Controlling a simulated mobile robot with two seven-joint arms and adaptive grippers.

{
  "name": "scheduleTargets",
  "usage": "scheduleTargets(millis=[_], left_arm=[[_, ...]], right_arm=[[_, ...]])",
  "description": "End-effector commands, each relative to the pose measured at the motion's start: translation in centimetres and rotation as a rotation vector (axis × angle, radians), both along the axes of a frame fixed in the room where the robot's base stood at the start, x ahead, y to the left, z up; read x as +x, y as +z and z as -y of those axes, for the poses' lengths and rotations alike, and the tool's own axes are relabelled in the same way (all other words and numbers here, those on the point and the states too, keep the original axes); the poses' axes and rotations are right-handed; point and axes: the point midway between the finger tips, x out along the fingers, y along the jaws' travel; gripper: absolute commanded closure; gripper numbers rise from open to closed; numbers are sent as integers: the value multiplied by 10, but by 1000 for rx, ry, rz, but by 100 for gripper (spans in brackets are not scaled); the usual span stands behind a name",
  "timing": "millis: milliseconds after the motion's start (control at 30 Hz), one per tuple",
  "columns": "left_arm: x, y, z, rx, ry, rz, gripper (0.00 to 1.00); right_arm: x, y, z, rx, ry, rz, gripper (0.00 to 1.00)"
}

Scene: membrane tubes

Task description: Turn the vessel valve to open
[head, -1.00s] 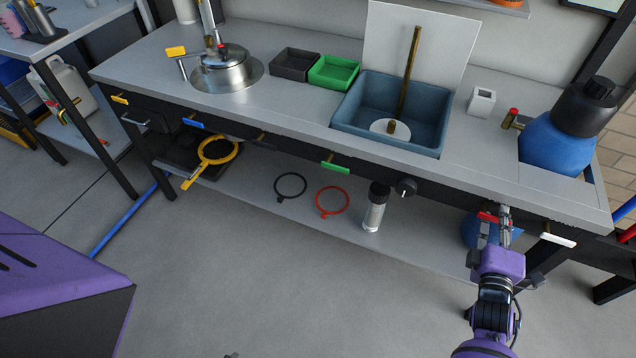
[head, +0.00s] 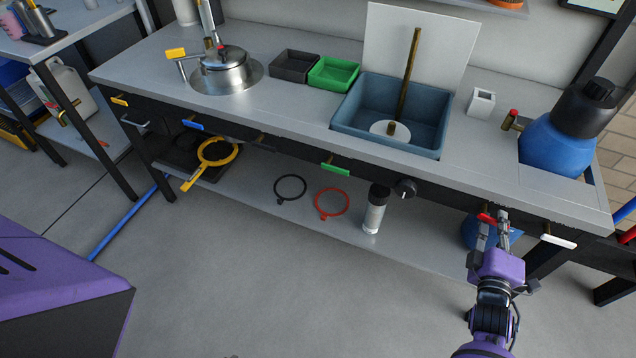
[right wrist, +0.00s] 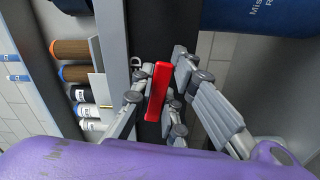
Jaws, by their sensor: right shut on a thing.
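The task's valve is not labelled in view. A red handle (head: 487,218) sits on the bench's front edge at the right, below the blue vessel (head: 552,143). In the right wrist view the red handle (right wrist: 158,91) stands between the two fingers, in front of a dark panel. My right gripper (head: 494,230) is shut on this handle, and the fingers partly hide it in the head view. The gripper also shows in the right wrist view (right wrist: 158,100). The vessel has a black cap and a small brass tap with a red top (head: 513,114). My left gripper is not in view.
A white handle (head: 558,241) is close to the right of my right gripper, and a green handle (head: 335,168) and a black knob (head: 407,188) are to its left. A blue container (head: 470,231) stands behind it under the bench. The floor in front is clear.

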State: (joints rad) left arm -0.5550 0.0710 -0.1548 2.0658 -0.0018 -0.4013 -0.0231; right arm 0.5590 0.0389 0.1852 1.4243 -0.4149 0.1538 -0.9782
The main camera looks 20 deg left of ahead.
Motion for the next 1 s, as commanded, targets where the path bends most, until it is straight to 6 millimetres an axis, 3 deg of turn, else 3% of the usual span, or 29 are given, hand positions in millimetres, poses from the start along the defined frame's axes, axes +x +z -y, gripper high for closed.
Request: scheduleTargets(millis=[1000], left_arm=[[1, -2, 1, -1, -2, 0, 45]], right_arm=[[-1, -29, -23, 958, 0, -33, 100]])
